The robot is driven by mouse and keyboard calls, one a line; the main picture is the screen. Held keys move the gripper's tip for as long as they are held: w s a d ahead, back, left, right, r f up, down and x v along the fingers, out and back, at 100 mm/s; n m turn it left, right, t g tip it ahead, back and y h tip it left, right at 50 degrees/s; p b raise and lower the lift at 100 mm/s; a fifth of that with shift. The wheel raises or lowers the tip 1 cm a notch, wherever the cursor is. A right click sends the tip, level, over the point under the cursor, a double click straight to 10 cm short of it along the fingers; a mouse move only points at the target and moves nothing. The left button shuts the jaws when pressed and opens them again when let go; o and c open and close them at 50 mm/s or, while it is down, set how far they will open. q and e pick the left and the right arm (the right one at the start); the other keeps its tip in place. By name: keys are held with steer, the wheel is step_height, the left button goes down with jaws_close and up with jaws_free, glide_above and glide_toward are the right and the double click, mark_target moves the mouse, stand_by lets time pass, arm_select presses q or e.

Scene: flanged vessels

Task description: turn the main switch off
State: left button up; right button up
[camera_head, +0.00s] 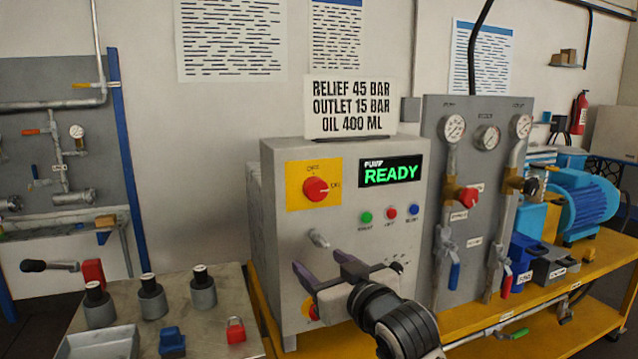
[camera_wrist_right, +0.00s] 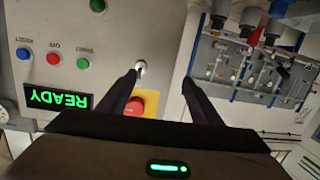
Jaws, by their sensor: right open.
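The main switch (camera_head: 316,188) is a red knob on a yellow plate, upper left on the grey pump cabinet. OFF is marked at the top of the plate and ON at its right. The knob's pale mark appears to point right, towards ON. My right gripper (camera_head: 322,267) is open and empty, below the switch and in front of the cabinet's lower part. In the right wrist view the red knob (camera_wrist_right: 135,106) shows upside down, partly behind one finger of my open gripper (camera_wrist_right: 160,76). My left gripper is not in view.
The display (camera_head: 391,172) reads PUMP READY, above several small buttons. A gauge panel (camera_head: 480,200) stands right of the cabinet. A red padlock (camera_head: 236,330) and several small dark-topped cylinders are on the left bench.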

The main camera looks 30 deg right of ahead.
steer(key=m+t+h, duration=0.1)
glide_toward(318, 190)
steer(key=s, duration=0.1)
steer(key=shift+m+h, duration=0.3)
steer(key=shift+h, duration=0.1)
steer(key=x, duration=0.3)
steer(key=p+x, duration=0.1)
steer(key=x, duration=0.1)
steer(key=p+x, duration=0.1)
steer(key=x, duration=0.2)
steer(key=shift+w+a+f, duration=0.1)
steer(key=shift+w+a, duration=0.1)
steer(key=shift+w, duration=0.2)
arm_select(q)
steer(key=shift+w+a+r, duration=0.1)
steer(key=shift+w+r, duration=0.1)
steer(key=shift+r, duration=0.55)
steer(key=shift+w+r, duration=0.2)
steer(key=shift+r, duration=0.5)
arm_select(e)
steer(key=shift+w+d, duration=0.15)
steer(key=shift+w, duration=0.55)
steer(key=shift+c, duration=0.6)
steer(key=c, duration=0.9)
steer(key=shift+c, duration=0.2)
